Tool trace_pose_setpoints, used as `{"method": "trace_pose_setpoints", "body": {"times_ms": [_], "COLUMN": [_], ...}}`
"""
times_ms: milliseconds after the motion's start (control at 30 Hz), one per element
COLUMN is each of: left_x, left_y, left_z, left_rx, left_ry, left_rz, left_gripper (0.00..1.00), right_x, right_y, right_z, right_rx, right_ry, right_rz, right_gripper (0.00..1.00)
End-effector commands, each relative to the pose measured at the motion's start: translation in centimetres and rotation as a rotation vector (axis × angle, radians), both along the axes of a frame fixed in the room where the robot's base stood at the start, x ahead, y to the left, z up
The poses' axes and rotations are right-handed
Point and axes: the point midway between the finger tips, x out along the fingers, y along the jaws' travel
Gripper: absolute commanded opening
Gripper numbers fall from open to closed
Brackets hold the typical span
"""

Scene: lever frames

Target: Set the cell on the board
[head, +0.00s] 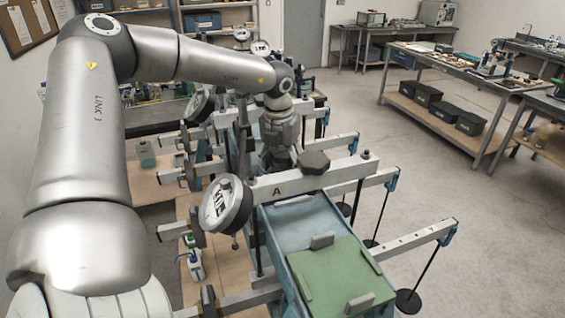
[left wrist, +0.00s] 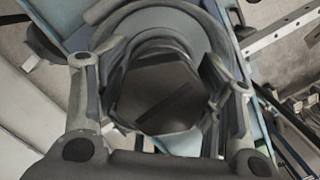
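A green board (head: 335,272) lies in a blue tray (head: 295,222) under the beam marked A, with small grey blocks at its edges. A dark hexagonal piece (head: 313,162), which may be the cell, shows at the top of that beam. My left gripper (head: 279,160) points down behind the beam, left of this piece; its fingertips are partly hidden. In the left wrist view a dark hexagonal shape (left wrist: 160,92) lies between the gripper's fingers. I cannot tell whether they touch it, or whether it is the same piece. My right gripper is out of view.
A round dial (head: 226,204) stands left of the tray. Lever beams (head: 418,238) with hanging dark discs (head: 408,301) reach out to the right. A bottle (head: 194,264) stands at lower left. Open floor lies to the right, before a bench (head: 455,75).

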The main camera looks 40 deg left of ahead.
Motion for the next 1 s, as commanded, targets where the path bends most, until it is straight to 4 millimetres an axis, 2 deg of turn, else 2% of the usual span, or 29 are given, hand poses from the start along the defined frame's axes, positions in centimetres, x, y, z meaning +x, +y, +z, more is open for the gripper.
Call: {"method": "trace_pose_setpoints", "body": {"times_ms": [267,367,800,1000], "left_x": [0.0,0.1,-1.0,-1.3], "left_y": [0.0,0.0,-0.3,-0.4], "left_z": [0.5,1.2,10.0,11.9], "left_rx": [0.0,0.002,0.003,0.002], "left_ry": [-0.001,-0.007,-0.005,-0.002], "left_rz": [-0.001,-0.001,0.001,0.0], "left_gripper": [0.71,0.71,0.71,0.71], "right_x": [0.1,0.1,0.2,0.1], "right_y": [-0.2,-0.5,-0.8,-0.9], "right_z": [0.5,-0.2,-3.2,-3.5], "right_rx": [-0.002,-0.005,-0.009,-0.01], "right_ry": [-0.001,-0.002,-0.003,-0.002], "right_rz": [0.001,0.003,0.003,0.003], "right_gripper": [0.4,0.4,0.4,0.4]}}
